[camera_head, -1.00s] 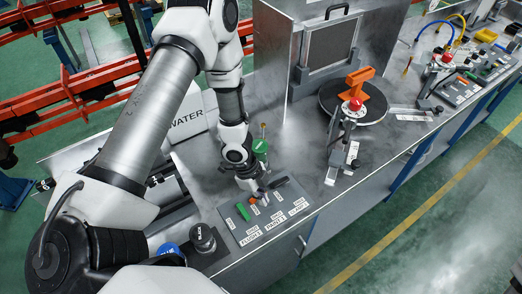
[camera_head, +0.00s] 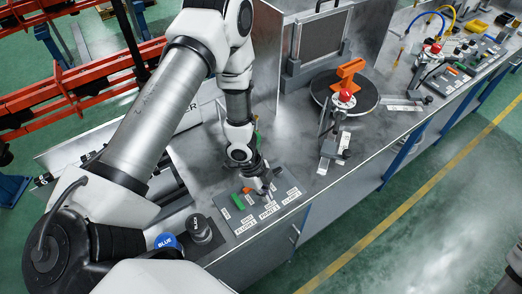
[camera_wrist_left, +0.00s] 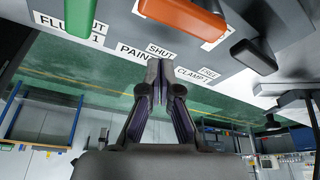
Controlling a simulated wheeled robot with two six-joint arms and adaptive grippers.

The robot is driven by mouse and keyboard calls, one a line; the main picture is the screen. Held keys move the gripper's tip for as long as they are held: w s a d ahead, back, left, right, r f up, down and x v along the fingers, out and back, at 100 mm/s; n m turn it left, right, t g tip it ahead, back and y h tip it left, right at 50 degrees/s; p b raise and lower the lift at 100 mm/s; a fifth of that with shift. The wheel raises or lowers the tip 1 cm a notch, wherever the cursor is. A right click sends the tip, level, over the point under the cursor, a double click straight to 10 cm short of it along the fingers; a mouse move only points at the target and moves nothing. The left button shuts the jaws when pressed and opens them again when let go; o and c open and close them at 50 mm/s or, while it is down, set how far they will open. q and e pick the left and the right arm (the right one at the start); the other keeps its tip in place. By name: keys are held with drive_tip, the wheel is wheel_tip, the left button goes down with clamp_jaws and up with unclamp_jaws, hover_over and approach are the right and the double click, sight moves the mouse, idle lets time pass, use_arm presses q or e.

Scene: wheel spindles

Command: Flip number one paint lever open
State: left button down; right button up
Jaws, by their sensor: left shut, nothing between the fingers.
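The paint 1 lever is the orange handle (camera_head: 247,190) on the grey control panel (camera_head: 240,228). In the left wrist view the orange lever (camera_wrist_left: 184,17) is at the top, above a label reading PAINT and SHUT. A green lever (camera_wrist_left: 62,16) is to its left by the FLUSH 1 label, and a black lever (camera_wrist_left: 253,56) to its right by the CLAMP 1 label. My left gripper (camera_head: 268,194) is over the panel, just right of the orange lever. In the left wrist view its fingertips (camera_wrist_left: 160,72) are together and empty, below the orange lever and apart from it in the picture. My right gripper is not in view.
A turntable (camera_head: 322,92) with an orange part (camera_head: 349,72) stands behind the panel. Black and blue paint containers (camera_head: 166,241) are left of the panel. The bench front edge is close to the panel.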

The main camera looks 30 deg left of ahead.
use_arm(q)
drive_tip(key=p+v, duration=0.4)
drive_tip(key=v, duration=0.6)
drive_tip(key=shift+w+d, duration=0.25)
drive_tip(key=shift+w, duration=0.15)
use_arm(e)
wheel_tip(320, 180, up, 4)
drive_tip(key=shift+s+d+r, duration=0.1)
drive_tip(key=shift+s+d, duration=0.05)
